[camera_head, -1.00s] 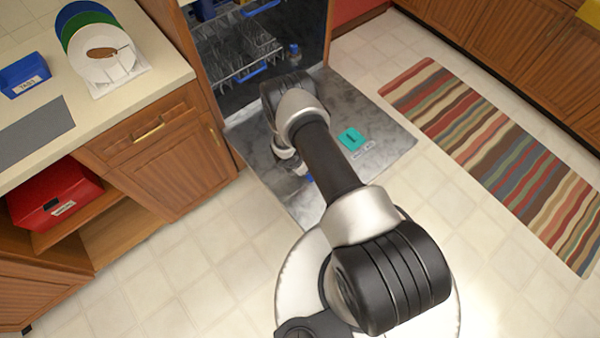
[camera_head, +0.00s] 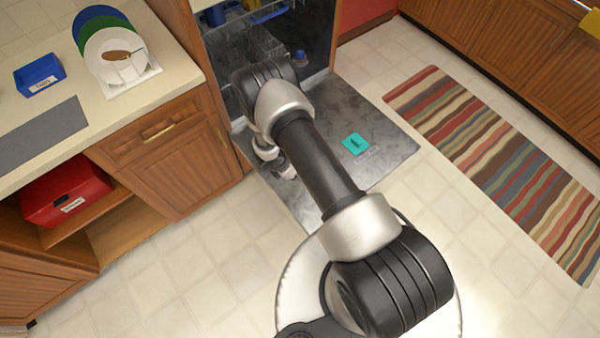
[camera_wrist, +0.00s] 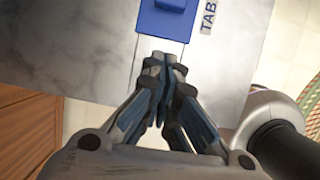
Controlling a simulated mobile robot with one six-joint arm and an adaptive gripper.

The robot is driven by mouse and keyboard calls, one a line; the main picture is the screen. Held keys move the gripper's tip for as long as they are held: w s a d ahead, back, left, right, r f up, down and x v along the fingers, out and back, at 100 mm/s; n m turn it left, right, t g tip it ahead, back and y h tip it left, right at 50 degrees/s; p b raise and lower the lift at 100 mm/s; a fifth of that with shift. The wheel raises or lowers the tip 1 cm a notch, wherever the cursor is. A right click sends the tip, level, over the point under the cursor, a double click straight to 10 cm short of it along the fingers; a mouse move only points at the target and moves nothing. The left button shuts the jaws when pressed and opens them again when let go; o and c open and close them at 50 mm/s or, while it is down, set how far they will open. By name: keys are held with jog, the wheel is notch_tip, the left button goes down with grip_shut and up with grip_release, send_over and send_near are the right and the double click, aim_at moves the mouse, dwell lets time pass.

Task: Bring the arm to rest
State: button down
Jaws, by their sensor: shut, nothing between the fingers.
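My gripper (camera_wrist: 163,78) is shut and empty in the wrist view, its fingertips pressed together. It is over the grey open dishwasher door (camera_wrist: 60,45). A blue block-like thing (camera_wrist: 165,22) lies on the door just beyond the fingertips, beside a label of which "TAB" can be read. No hold on it shows. In the head view my arm stretches from the lower middle toward the dishwasher, bent at the elbow. The gripper itself is mostly hidden there behind the arm, low over the left part of the door (camera_head: 395,155).
A teal tablet-like piece (camera_head: 355,144) lies on the door. The open dishwasher (camera_head: 310,30) holds racks. At left, a counter (camera_head: 120,115) carries plates (camera_head: 116,57) and a blue tray (camera_head: 39,74); a red box (camera_head: 65,192) sits below. A striped rug (camera_head: 500,165) lies right.

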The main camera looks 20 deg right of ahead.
jog(key=shift+s+a+r, duration=0.1)
jog(key=shift+a+r, duration=0.15)
jog(key=shift+r, duration=0.45)
jog(key=w+d+r+m, duration=0.1)
jog(key=w+r+m, duration=0.15)
jog(key=r, duration=0.75)
jog(key=w+d+r+m+t, duration=0.1)
jog(key=d+r+m, duration=0.15)
jog(key=r, duration=0.65)
jog(key=w+r+m, duration=0.2)
jog(key=r+m, duration=0.1)
jog(key=r, duration=0.7)
jog(key=s+d+r+m, duration=0.1)
jog(key=s+r+m, duration=0.25)
jog(key=r, duration=0.45)
jog(key=s+d+r+m, duration=0.1)
jog(key=s+r+m, duration=0.1)
jog(key=s+r, duration=0.35)
jog(key=s+a+r+m+t+y, duration=0.1)
jog(key=s+a+r+m+y, duration=0.1)
jog(key=s+r, duration=0.4)
jog(key=s+a+r+m+t+y, duration=0.1)
jog(key=s+a+r+m, duration=0.4)
jog(key=s, duration=0.9)
jog(key=shift+r+m+y, duration=0.55)
jog(key=shift+r+y, duration=0.05)
jog(key=shift+r, duration=0.35)
